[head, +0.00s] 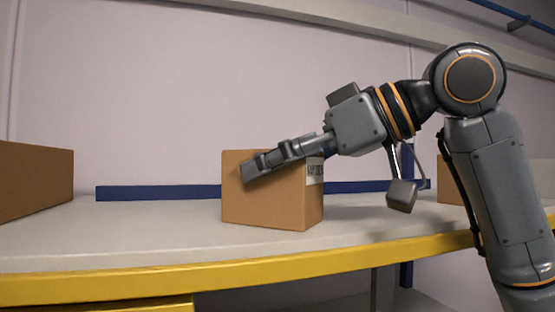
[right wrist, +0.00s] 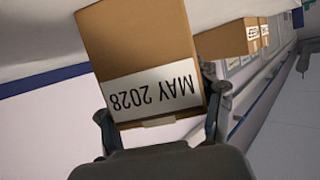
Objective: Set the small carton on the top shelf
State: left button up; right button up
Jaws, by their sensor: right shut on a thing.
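The small carton (head: 265,204) is a brown box with a white label, seen in the middle of the head view. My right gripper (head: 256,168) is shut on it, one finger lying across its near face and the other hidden. In the right wrist view the carton (right wrist: 135,45) is between the two fingers (right wrist: 158,97), with its label reading MAY 2028 upside down. The carton is upright at the shelf (head: 120,238), near its yellow front edge. I cannot tell whether its base touches the surface. My left gripper is not in view.
A larger brown box (head: 35,182) stands at the left of the shelf. Another box (head: 452,191) is partly hidden behind my right arm. A blue rail (head: 150,192) runs along the back.

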jog(key=shift+s, duration=0.15)
jog(key=o, duration=1.6)
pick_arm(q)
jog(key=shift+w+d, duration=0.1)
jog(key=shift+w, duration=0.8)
pick_arm(e)
jog(key=shift+o, duration=0.2)
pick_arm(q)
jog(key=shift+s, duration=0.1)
pick_arm(e)
jog(key=shift+r, duration=0.1)
jog(key=shift+s+d+b, duration=0.1)
jog(key=shift+d+b, duration=0.2)
pick_arm(q)
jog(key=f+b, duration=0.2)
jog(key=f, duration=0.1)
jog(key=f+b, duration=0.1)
jog(key=b, duration=0.1)
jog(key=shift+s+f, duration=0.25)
pick_arm(e)
jog(key=v, duration=1.1)
jog(key=shift+r, duration=0.25)
jog(key=shift+s+d, duration=0.1)
